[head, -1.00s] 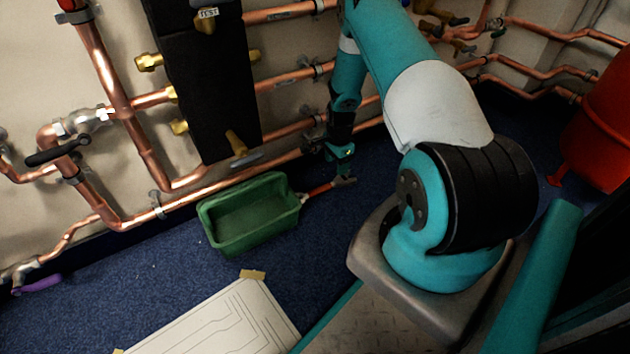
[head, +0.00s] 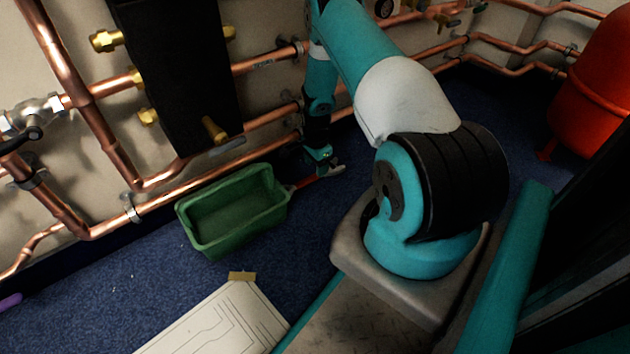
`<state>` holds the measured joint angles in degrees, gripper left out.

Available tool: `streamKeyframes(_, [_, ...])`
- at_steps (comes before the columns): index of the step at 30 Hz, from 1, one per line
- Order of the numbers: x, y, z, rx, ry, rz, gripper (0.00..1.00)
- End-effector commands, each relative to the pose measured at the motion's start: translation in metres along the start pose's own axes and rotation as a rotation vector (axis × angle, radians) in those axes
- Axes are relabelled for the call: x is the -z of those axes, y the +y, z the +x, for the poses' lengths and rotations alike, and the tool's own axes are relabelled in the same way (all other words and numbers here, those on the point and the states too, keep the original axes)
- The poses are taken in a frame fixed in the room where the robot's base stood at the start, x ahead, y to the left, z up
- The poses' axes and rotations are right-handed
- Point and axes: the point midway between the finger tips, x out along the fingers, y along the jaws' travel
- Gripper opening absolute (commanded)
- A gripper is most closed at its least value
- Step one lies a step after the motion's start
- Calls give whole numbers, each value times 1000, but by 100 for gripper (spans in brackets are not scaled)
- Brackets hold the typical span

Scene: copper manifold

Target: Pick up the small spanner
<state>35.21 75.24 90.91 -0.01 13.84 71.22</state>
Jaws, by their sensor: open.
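A tool with a red handle and a grey metal head (head: 334,170) lies on the blue floor just right of the green tub. It looks like a spanner, but its jaw is too small to make out, and I cannot tell whether it is the small one. My gripper (head: 308,160) is low at the end of my arm, by the foot of the wall and close to this tool. It is open. Its fingers are dark and partly lost against the pipes, and I cannot tell whether they touch the tool.
The green tub (head: 232,212) stands left of my gripper and looks empty. Copper pipes (head: 160,200) run low along the wall, below a black panel (head: 180,80) with brass fittings. A drawing sheet (head: 215,325) lies in front. A red vessel (head: 595,90) stands at right.

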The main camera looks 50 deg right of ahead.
Motion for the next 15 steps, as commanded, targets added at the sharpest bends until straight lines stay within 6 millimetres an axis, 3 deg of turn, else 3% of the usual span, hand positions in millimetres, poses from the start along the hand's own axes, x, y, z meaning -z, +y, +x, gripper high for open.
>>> streamKeyframes(9, [-2, -2, 44, 0, 0, 1, 58])
streamKeyframes(15, [-2, -3, 45, 0, 0, 1, 58])
